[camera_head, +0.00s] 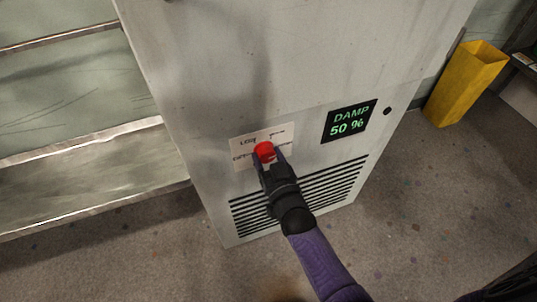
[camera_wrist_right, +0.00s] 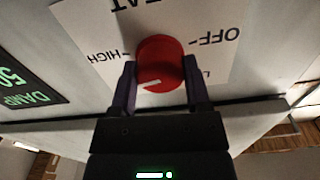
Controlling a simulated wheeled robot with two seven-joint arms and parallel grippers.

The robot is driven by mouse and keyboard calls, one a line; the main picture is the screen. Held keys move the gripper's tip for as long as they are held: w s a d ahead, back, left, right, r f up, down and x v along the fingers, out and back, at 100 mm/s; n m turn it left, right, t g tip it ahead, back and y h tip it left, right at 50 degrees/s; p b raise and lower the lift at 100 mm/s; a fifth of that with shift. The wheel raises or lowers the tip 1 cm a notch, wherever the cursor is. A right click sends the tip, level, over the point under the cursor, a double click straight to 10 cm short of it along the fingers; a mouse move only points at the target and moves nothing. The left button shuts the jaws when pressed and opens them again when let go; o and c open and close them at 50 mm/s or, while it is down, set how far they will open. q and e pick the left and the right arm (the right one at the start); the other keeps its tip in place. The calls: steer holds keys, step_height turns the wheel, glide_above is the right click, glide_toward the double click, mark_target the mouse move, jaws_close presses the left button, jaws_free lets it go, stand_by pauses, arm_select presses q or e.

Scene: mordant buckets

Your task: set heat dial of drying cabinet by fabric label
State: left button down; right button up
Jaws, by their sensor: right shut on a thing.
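The drying cabinet (camera_head: 280,60) is a pale grey box with a red heat dial (camera_head: 264,150) on a white plate (camera_head: 240,154) low on its front. My right gripper (camera_head: 268,158) is shut on the dial, one finger on each side. The wrist view shows the dial (camera_wrist_right: 160,58) between the fingers (camera_wrist_right: 160,84), with the plate upside down: HIGH at left, OFF at right. A white mark near the dial's lower edge lies at a slant; I cannot tell which setting it points to. The head view shows LOW at upper left of the dial. No fabric label is visible.
A dark display (camera_head: 349,121) right of the dial reads DAMP 50 %. Black vent slots (camera_head: 330,184) lie below. A metal rack (camera_head: 80,180) stands at left. A yellow bin (camera_head: 467,82) stands on the floor at right. The speckled floor in front is clear.

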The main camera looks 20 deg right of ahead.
steer(key=m, duration=0.3)
steer(key=shift+m+p, duration=0.3)
steer(key=shift+m, duration=0.7)
steer(key=o, duration=1.3)
